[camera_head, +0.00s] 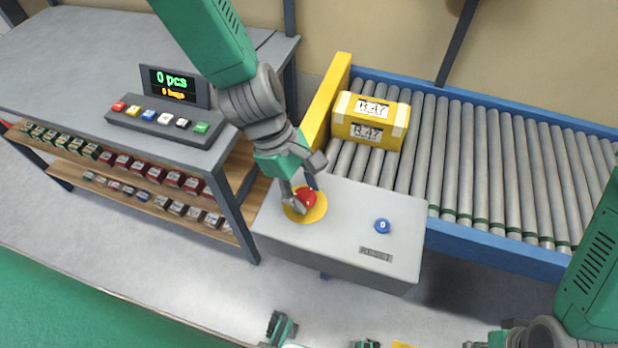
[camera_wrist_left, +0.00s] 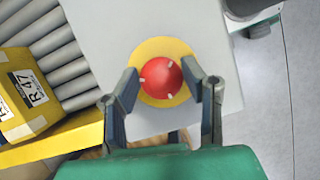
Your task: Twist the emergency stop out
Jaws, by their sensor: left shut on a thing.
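The emergency stop is a red round button (camera_head: 307,198) on a yellow disc (camera_head: 318,212), set in the top of a grey control box (camera_head: 345,232). In the left wrist view the red button (camera_wrist_left: 161,78) shows pale marks on its face. My left gripper (camera_head: 303,196) comes down from above and is shut on the red button, with one finger on each side of it. The fingers (camera_wrist_left: 168,92) show in the left wrist view too. My right arm is at the lower right edge; its fingers cannot be made out clearly.
A blue button (camera_head: 382,226) and a RESET label (camera_head: 376,254) are on the same box. Behind it a roller conveyor (camera_head: 470,150) carries a yellow R47 box (camera_head: 370,121). A grey table (camera_head: 60,70) with a button panel (camera_head: 160,122) and stocked shelves stands at left.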

